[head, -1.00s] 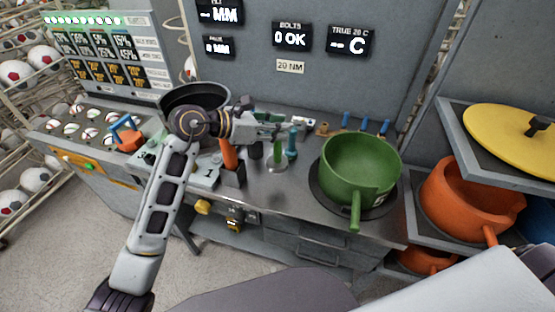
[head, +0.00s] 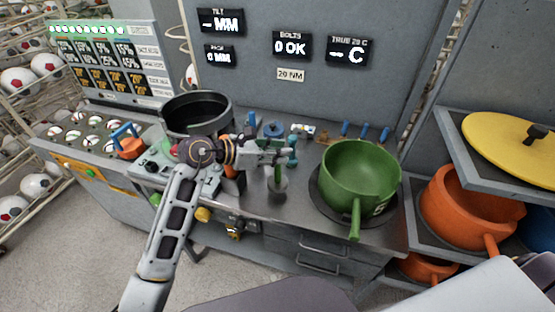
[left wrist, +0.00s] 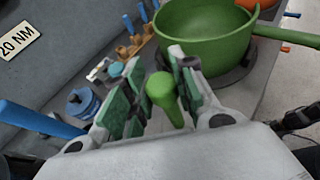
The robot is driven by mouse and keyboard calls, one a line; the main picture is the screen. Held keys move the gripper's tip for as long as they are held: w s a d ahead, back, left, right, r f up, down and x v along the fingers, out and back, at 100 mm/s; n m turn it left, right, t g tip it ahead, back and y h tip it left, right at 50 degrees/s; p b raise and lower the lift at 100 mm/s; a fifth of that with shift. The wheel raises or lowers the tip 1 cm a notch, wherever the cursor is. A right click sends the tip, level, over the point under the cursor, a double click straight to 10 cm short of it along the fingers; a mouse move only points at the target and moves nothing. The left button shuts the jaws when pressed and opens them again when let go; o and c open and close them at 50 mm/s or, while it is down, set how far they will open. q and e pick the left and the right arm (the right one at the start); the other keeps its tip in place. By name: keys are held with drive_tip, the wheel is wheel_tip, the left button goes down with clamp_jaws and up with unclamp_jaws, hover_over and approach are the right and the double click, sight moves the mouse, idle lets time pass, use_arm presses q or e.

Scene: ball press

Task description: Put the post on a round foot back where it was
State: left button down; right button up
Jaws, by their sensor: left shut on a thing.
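The post on a round foot has a green upright (head: 278,174) and a grey disc foot (head: 277,194). It stands upright over the front part of the steel bench, left of the green pan. My left gripper (head: 280,157) is shut on the upper part of the post. In the left wrist view the post's rounded green top (left wrist: 161,88) sits between the two green-padded fingers. I cannot tell whether the foot touches the bench. My right gripper is not in view.
A green pan (head: 360,170) on a dark round plate is close on the right. Behind are a blue spool (head: 273,130), a teal post (head: 292,154) and blue-handled tools (head: 364,131).

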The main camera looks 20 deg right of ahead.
sight(278, 169)
use_arm(q)
wheel_tip(278, 169, down, 2)
drive_tip(key=shift+f, duration=0.6)
drive_tip(key=c, duration=1.2)
unclamp_jaws()
drive_tip(key=shift+o, duration=0.2)
